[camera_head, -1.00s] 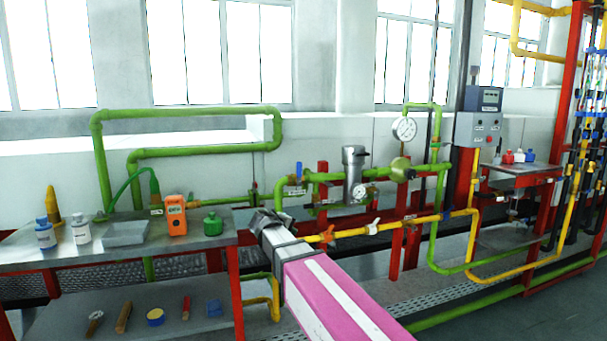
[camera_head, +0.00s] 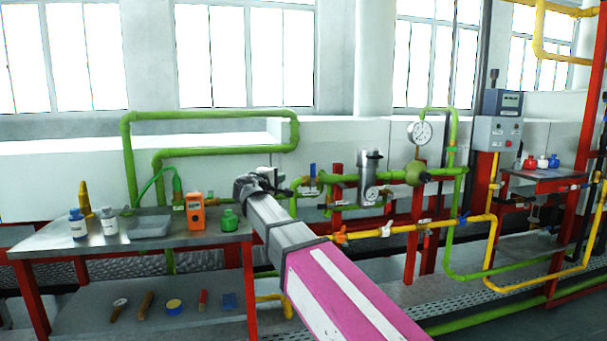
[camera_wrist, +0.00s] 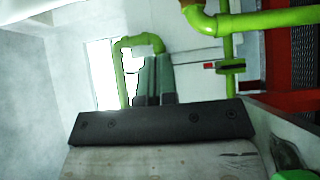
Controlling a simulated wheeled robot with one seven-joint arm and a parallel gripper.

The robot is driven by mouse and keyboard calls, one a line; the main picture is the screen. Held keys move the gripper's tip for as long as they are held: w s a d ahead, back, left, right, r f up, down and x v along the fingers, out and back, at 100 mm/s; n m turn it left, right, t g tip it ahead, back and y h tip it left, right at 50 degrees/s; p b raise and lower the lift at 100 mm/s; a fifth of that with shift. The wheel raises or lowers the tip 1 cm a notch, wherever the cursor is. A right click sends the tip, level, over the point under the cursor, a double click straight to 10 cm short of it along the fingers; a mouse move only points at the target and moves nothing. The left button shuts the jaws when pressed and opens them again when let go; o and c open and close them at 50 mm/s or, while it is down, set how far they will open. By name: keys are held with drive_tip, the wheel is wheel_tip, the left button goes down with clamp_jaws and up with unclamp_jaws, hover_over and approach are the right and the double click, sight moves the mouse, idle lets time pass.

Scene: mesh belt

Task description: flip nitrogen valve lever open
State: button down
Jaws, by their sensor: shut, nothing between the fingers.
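My gripper (camera_head: 282,188) is in front of the green pipe (camera_head: 320,182), left of an upright blue lever (camera_head: 312,169). In the wrist view its two fingers (camera_wrist: 152,90) are together and empty. An orange lever (camera_head: 341,236) and a white lever (camera_head: 386,229) sit on the yellow pipe (camera_head: 404,228), with another blue lever (camera_head: 463,219) farther right. No label readable here tells me which lever is the nitrogen one. The wrist view shows a green pipe fitting (camera_wrist: 231,66) beyond the fingers, with no lever clearly visible.
A workbench (camera_head: 50,238) at left carries bottles, a tray (camera_head: 150,228), an orange meter (camera_head: 195,212) and a green container (camera_head: 229,219). Gauges (camera_head: 420,132) and a silver cylinder (camera_head: 371,170) are right of my gripper. A red frame (camera_head: 410,245) stands behind the yellow pipe.

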sight(313, 175)
drive_tip(key=s+d+x, duration=0.1)
drive_tip(key=d+x, duration=0.1)
drive_tip(key=x, duration=1.1)
drive_tip(key=shift+s+d, duration=0.2)
drive_tip(key=shift+s, duration=0.05)
drive_tip(key=shift+f, duration=0.1)
